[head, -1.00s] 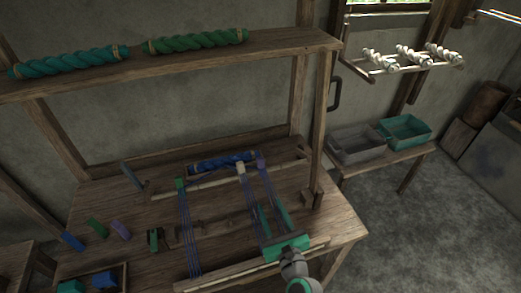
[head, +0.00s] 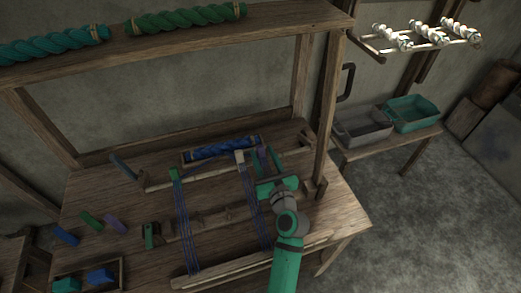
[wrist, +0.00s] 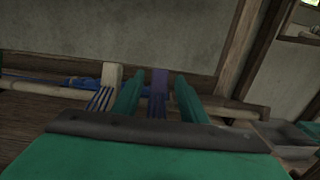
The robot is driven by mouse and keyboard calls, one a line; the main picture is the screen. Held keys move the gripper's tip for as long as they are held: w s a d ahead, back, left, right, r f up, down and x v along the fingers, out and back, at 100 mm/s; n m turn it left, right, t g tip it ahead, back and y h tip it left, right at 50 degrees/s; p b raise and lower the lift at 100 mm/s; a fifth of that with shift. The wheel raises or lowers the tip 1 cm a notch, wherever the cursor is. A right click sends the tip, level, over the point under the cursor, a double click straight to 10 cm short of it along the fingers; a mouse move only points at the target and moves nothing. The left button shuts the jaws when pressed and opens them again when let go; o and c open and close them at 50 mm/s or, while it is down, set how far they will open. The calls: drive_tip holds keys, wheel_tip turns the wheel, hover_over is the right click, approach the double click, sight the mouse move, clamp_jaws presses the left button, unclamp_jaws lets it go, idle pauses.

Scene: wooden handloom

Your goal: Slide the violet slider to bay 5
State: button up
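The violet slider (head: 262,156) sits upright on the loom's rear rail, at the right of the row. In the wrist view the violet slider (wrist: 159,80) shows between my two green fingers, with a gap on each side. My gripper (head: 266,172) is open at the right end of the loom, its fingers reaching toward the rail. The wrist view shows the open gripper (wrist: 158,95) from behind. A cream slider (head: 240,157) stands just left of the violet one. A green slider (head: 175,174) stands further left. I cannot read any bay marks.
Blue threads (head: 183,225) run from the sliders to the front bar (head: 235,266). A blue twisted roll (head: 222,148) lies behind the rail. A wooden post (head: 325,130) rises close right of my gripper. Loose coloured blocks (head: 90,221) lie on the table at left.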

drive_tip(key=shift+x, duration=1.4)
drive_tip(key=shift+c, duration=0.6)
clamp_jaws()
